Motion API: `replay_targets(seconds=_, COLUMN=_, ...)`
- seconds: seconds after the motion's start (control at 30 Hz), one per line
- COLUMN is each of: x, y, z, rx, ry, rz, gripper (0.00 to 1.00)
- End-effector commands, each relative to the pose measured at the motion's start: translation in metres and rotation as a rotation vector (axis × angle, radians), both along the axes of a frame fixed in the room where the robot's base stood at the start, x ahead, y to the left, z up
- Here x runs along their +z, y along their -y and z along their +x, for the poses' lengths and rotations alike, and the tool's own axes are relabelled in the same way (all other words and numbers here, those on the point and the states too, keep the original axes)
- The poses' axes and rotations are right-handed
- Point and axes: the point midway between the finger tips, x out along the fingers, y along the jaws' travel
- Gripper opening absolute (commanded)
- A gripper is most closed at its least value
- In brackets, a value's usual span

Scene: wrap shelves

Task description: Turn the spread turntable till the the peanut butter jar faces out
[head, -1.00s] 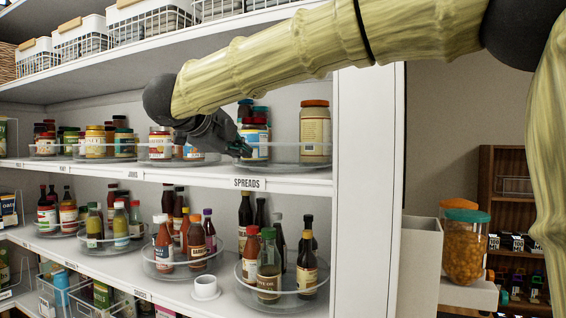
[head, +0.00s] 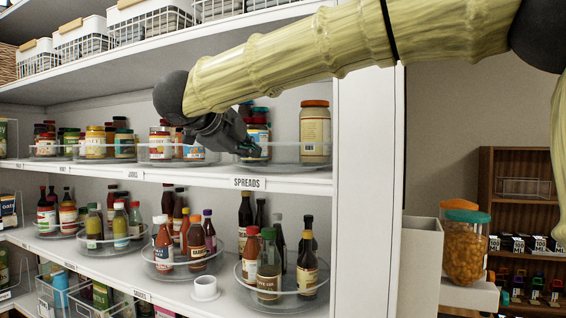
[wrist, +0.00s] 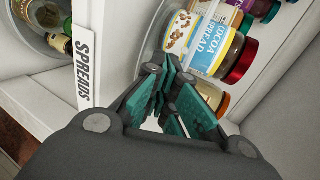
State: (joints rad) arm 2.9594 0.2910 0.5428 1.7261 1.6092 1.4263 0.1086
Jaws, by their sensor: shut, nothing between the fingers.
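The clear spread turntable (head: 284,155) sits on the shelf above the SPREADS label and holds several jars. A tan jar with an orange-brown lid (head: 315,132) stands at its right; its print is too small to read, so I cannot tell if it is the peanut butter jar. Blue-labelled jars (head: 258,126) stand behind my gripper. Contact is unclear.
The SPREADS label (head: 250,183) is on the shelf edge below my gripper. A white upright panel (head: 366,180) closes the shelf at the right. Another turntable with jars (head: 165,152) stands to the left, partly behind my gripper. Bottles on turntables fill the shelf below.

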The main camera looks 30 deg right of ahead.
Motion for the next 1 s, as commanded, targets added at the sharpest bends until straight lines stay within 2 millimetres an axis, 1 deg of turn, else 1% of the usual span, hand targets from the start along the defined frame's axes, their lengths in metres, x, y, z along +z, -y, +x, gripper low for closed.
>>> replay_targets(seconds=0.5, x=0.000, y=0.015, z=-0.014, rx=0.001, ry=-0.001, rz=0.002, gripper=0.00)
replay_targets(seconds=1.0, x=0.000, y=0.019, z=-0.016, rx=0.000, ry=-0.001, rz=0.001, gripper=0.00)
